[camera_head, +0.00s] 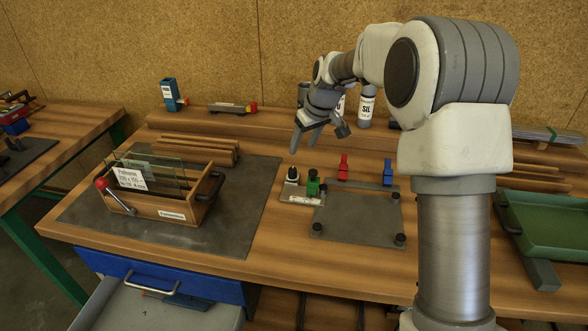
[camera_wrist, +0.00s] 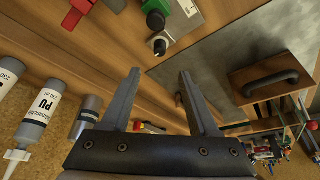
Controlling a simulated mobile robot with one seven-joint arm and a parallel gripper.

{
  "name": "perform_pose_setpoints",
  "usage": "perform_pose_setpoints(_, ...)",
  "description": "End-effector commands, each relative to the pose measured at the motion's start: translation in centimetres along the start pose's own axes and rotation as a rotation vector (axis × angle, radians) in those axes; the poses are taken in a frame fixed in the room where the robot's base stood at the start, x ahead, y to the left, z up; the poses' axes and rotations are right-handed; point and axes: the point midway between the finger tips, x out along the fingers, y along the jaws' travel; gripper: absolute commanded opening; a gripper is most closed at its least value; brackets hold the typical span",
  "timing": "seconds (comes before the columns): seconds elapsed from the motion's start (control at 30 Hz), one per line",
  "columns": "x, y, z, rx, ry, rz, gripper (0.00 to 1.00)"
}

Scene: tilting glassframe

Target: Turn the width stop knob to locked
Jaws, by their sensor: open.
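A small black-topped knob with a pale base (camera_head: 292,176) stands at the back left corner of the grey jig plate (camera_head: 355,220). It is probably the width stop knob, but I can read no lock mark. In the wrist view this knob (camera_wrist: 158,44) lies just beyond the fingertips. A green block with a dark top (camera_head: 313,184) stands beside it, and shows at the top edge of the wrist view (camera_wrist: 158,8). My gripper (camera_head: 303,143) is open and empty, above and behind the knob, not touching it. It also shows in the wrist view (camera_wrist: 159,74).
Red (camera_head: 343,167) and blue (camera_head: 388,172) clamps stand behind the plate. Labelled cartridges (camera_head: 366,106) stand at the back. A wooden box with glass panes (camera_head: 165,205) sits on a dark mat at left. A green tray (camera_head: 548,228) is at right.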

Motion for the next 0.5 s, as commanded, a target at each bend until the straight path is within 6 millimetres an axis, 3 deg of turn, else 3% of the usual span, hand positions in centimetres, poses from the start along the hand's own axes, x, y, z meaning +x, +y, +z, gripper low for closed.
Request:
perform_pose_setpoints(0.2, 5.2, -0.1, 0.1, 0.001, -0.004, -0.002, 0.61)
perform_pose_setpoints(0.5, 10.5, 0.0, 0.1, 0.001, -0.001, -0.001, 0.61)
